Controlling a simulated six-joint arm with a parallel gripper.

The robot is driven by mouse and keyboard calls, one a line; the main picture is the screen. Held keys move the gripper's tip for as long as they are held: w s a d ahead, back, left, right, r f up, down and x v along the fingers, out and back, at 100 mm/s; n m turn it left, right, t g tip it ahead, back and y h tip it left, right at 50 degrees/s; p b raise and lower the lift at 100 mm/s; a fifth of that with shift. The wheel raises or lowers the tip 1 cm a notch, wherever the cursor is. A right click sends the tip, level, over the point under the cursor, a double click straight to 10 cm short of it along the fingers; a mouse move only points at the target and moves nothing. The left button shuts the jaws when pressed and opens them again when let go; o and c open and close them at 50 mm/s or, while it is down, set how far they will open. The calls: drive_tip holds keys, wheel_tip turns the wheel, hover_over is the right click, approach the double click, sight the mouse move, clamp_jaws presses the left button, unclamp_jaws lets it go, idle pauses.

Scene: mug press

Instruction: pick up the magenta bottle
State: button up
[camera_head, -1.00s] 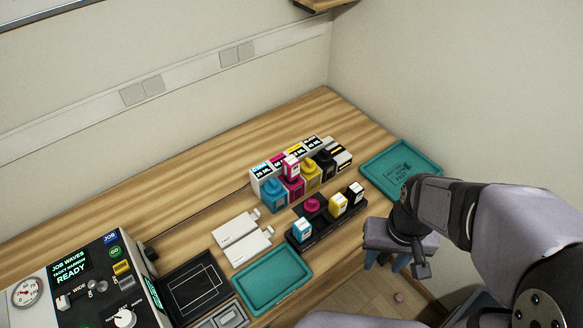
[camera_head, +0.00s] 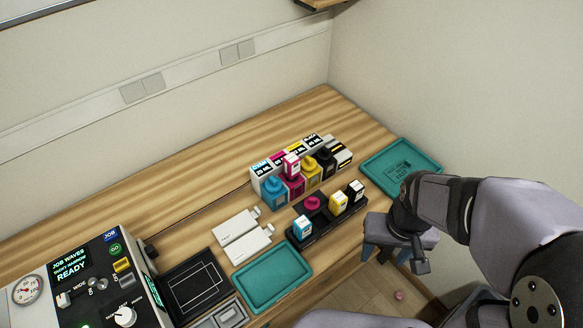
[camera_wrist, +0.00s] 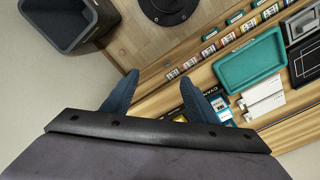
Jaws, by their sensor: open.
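The magenta bottle (camera_head: 296,187) stands upright on the wooden bench, between a cyan bottle (camera_head: 274,194) and a yellow bottle (camera_head: 312,177). A small white-labelled magenta piece (camera_head: 291,166) appears on top of it or just behind it; I cannot tell which. My gripper (camera_head: 387,260) hangs over the bench's front edge, right of the bottles and well apart from them, fingers pointing down. In the wrist view my gripper (camera_wrist: 160,82) has its two blue fingers spread with nothing between them. I cannot pick out the magenta bottle in the wrist view.
A black rack (camera_head: 324,231) with small cartridges and a round magenta piece (camera_head: 312,203) stands in front of the bottles. Labelled cartons (camera_head: 262,172) and a black bottle (camera_head: 325,163) are close by. Teal trays (camera_head: 272,278) (camera_head: 372,168) lie left and right.

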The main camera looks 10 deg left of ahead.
drive_tip(key=w+a+f+n+t+y+b, duration=0.1)
drive_tip(key=w+a+f+n+t+b, duration=0.2)
drive_tip(key=w, duration=0.8)
drive_tip(key=w+a+n+t+y+b, duration=0.1)
drive_tip(key=w+a+t, duration=0.35)
drive_tip(key=w, duration=0.75)
drive_tip(key=w+a+r+n+t+y+b, duration=0.1)
drive_tip(key=w+a+r+n+t+y, duration=0.1)
drive_tip(key=w+a+t+y, duration=0.3)
drive_tip(key=n+y+b, duration=0.3)
drive_tip(key=y, duration=0.3)
approach(285, 156)
drive_tip(key=shift+g, duration=0.45)
drive_tip(key=w+a, duration=0.1)
drive_tip(key=w, duration=0.2)
drive_tip(key=w+a, duration=0.1)
drive_tip(key=shift+w+a+f, duration=0.35)
drive_tip(key=shift+s+f+n+y, duration=0.25)
drive_tip(key=shift+f+n+y, duration=0.05)
drive_tip(key=shift+f, duration=0.3)
drive_tip(key=shift+p+x, duration=1.6)
drive_tip(key=shift+x, duration=1.7)
drive_tip(key=shift+w+a, duration=0.25)
drive_tip(key=shift+w, duration=0.15)
